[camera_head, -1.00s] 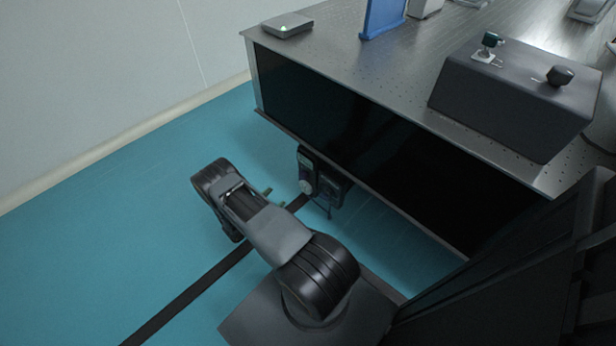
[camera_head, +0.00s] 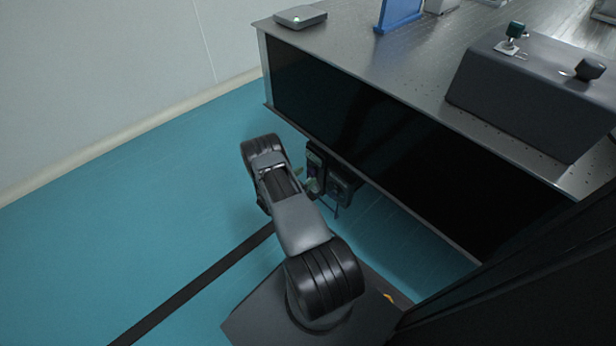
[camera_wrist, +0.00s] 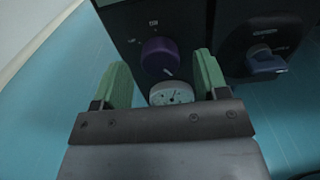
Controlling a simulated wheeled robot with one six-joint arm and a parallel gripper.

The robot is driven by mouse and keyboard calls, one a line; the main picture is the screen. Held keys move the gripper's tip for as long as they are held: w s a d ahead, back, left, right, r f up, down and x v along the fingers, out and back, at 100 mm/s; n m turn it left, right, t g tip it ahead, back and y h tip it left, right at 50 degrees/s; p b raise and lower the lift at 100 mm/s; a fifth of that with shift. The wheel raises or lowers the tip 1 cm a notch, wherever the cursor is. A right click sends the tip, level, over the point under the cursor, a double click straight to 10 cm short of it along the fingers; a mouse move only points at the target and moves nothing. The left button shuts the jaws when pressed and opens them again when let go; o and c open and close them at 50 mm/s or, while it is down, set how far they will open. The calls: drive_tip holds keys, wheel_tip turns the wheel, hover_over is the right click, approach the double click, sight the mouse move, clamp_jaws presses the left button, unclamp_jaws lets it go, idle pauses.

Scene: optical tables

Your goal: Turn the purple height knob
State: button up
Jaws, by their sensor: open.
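The purple height knob (camera_wrist: 160,57) sits on a dark panel (camera_wrist: 135,20) in the wrist view, with a white mark at its lower right. A round pale gauge (camera_wrist: 171,93) is just below it. My gripper (camera_wrist: 158,75) is open, with one green finger on each side, and the knob shows between and slightly beyond the fingertips, with no visible contact. In the head view, the panel (camera_head: 315,158) hangs under the table edge and my gripper (camera_head: 308,180) is close in front of it, partly hidden by my arm. The knob cannot be made out there.
The optical table (camera_head: 340,50) overhangs the panels and carries a dark control box (camera_head: 530,95). The teal floor (camera_head: 150,210) at left is clear.

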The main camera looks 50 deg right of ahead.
drive_tip(key=shift+d, duration=0.6)
drive_tip(key=c, duration=0.9)
drive_tip(key=shift+f, duration=0.1)
